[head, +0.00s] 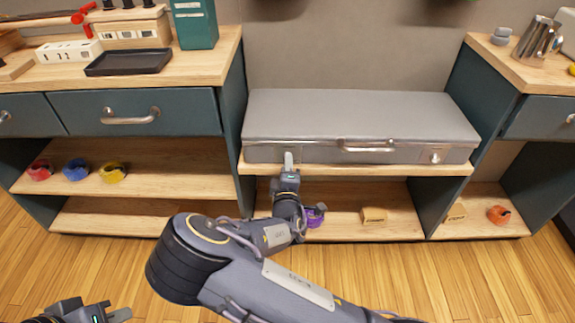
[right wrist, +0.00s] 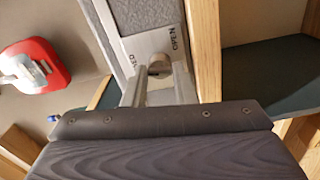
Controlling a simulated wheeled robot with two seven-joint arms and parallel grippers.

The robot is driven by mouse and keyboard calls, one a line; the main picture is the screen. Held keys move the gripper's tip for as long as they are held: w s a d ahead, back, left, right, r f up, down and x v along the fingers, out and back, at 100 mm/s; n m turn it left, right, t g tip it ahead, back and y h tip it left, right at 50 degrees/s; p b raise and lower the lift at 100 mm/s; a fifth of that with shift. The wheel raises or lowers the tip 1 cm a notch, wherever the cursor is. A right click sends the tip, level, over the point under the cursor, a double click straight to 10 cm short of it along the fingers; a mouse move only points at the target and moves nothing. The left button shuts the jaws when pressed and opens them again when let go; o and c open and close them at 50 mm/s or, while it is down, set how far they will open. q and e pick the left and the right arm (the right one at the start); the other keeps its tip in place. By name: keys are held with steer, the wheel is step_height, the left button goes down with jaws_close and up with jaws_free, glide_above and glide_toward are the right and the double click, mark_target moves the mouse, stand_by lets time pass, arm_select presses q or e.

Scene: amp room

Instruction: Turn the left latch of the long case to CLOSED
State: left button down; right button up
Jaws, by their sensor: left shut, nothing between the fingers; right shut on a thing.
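The long grey case (head: 360,112) lies lid-down on a wooden shelf, its front facing me. Its left latch (right wrist: 160,62) shows in the right wrist view as a round metal knob on a metal plate. OPEN is readable on the plate's right side; the lettering on the left is partly hidden by a finger. My right gripper (head: 289,160) is at the case's left front, and its two fingers (right wrist: 160,88) are shut on the knob. The knob's exact turn cannot be told. My left gripper (head: 118,314) is shut and empty at the bottom left, far from the case.
The case's handle (head: 368,146) and right latch (head: 435,157) are on its front. A purple tape roll (head: 315,215) and a wooden block (head: 373,215) lie on the lower shelf. Cabinets with drawers (head: 135,112) flank the case. The wooden floor in front is clear.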

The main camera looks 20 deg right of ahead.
steer(key=shift+n, duration=0.8)
steer(key=o, duration=1)
steer(key=p+v, duration=0.1)
steer(key=v, duration=0.7)
steer(key=shift+p, duration=0.35)
